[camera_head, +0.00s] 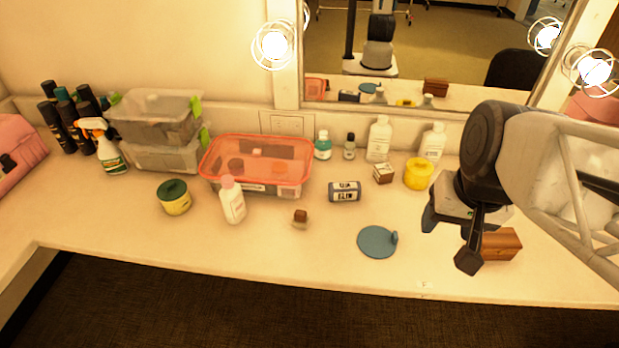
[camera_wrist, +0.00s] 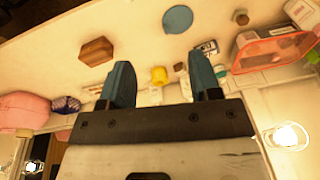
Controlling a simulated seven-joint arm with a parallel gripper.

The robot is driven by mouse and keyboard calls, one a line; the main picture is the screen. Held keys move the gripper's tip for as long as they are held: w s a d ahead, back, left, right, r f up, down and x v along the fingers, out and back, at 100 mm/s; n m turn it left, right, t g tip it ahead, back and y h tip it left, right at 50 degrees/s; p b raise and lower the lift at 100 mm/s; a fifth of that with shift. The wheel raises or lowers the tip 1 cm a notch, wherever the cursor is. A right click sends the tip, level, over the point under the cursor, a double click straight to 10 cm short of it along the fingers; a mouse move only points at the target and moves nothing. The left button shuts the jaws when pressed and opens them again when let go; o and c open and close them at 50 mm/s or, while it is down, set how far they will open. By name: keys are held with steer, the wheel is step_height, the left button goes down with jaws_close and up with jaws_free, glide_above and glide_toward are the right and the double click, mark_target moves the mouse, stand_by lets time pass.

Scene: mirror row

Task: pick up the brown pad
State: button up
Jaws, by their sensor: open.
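A small block with a brown top and a paler lower part (camera_head: 300,217), the likeliest brown pad, sits on the counter in front of the red-rimmed tub. It also shows small near the top of the wrist view (camera_wrist: 241,18). A larger brown wooden box (camera_head: 502,243) stands at the right, partly behind my gripper in the head view; it is at upper left in the wrist view (camera_wrist: 96,50). My gripper (camera_head: 450,238) is open and empty, above the right part of the counter, well right of the small block. Its two fingers show apart in the wrist view (camera_wrist: 162,75).
A blue disc (camera_head: 377,242) lies between the block and my gripper. A mirror stands behind.

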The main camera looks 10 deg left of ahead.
steer(key=w+a+f+m+g+y, duration=0.3)
steer(key=w+a+f+m+y, duration=0.6)
steer(key=w+a+f, duration=0.5)
steer(key=m+t+y, duration=0.3)
steer(key=m+y, duration=0.1)
steer(key=m, duration=0.6)
glide_toward(303, 213)
steer(key=x, duration=0.4)
steer(key=shift+w+a+f, duration=0.1)
steer(key=shift+a, duration=0.3)
steer(key=shift+a, duration=0.1)
steer(key=shift+x, duration=1.2)
steer(key=shift+x, duration=2.6)
steer(key=shift+f, duration=0.1)
